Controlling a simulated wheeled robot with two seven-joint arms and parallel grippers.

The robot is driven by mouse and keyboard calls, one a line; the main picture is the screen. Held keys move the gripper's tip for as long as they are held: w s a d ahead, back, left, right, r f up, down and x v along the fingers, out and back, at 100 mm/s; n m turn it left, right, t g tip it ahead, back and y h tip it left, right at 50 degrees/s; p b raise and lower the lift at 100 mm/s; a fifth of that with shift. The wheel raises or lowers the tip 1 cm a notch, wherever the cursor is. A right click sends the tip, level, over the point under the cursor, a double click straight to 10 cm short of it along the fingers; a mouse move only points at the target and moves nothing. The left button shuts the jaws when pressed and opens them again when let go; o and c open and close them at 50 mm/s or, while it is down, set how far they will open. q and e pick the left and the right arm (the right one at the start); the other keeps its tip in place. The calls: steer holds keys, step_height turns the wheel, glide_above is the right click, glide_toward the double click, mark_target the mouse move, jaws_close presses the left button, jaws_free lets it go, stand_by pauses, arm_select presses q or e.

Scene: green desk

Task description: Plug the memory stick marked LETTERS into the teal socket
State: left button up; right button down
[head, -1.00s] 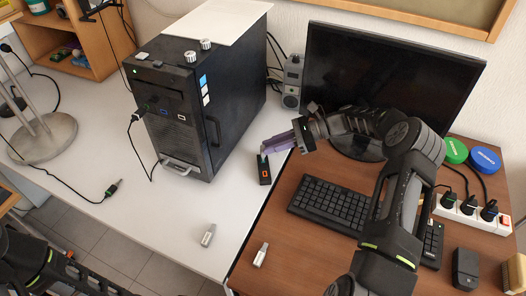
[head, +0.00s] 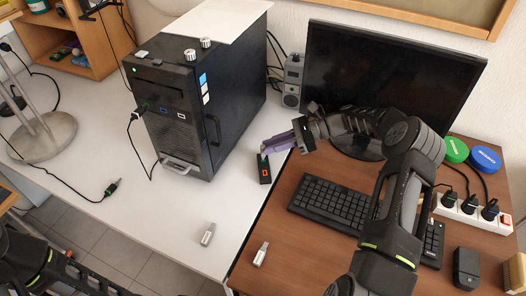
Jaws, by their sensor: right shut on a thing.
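A small black socket block (head: 265,174) with an orange-framed socket stands near the right edge of the white desk, in front of the tower. A bit of teal shows at its far end, just under my right gripper (head: 265,150). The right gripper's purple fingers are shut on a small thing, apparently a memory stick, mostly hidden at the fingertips. I cannot tell whether it touches the socket. Two pale grey memory sticks lie apart: one (head: 208,234) on the white desk, one (head: 260,254) on the brown desk. Their marks are too small to read. My left gripper is not visible.
The black computer tower (head: 190,140) stands close left of the block. A keyboard (head: 335,205), monitor (head: 390,75) and white power strip (head: 466,210) are to the right. A loose cable plug (head: 112,187) lies at left.

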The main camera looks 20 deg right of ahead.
steer(key=shift+f+b, duration=0.6)
steer(key=shift+f, duration=0.3)
steer(key=shift+s, duration=0.1)
steer(key=c, duration=1.6)
jaws_free()
steer(key=o, duration=0.3)
steer(key=shift+r, duration=0.15)
step_height(320, 180, up, 10)
steer(key=shift+f+b, duration=0.1)
steer(key=shift+b, duration=0.35)
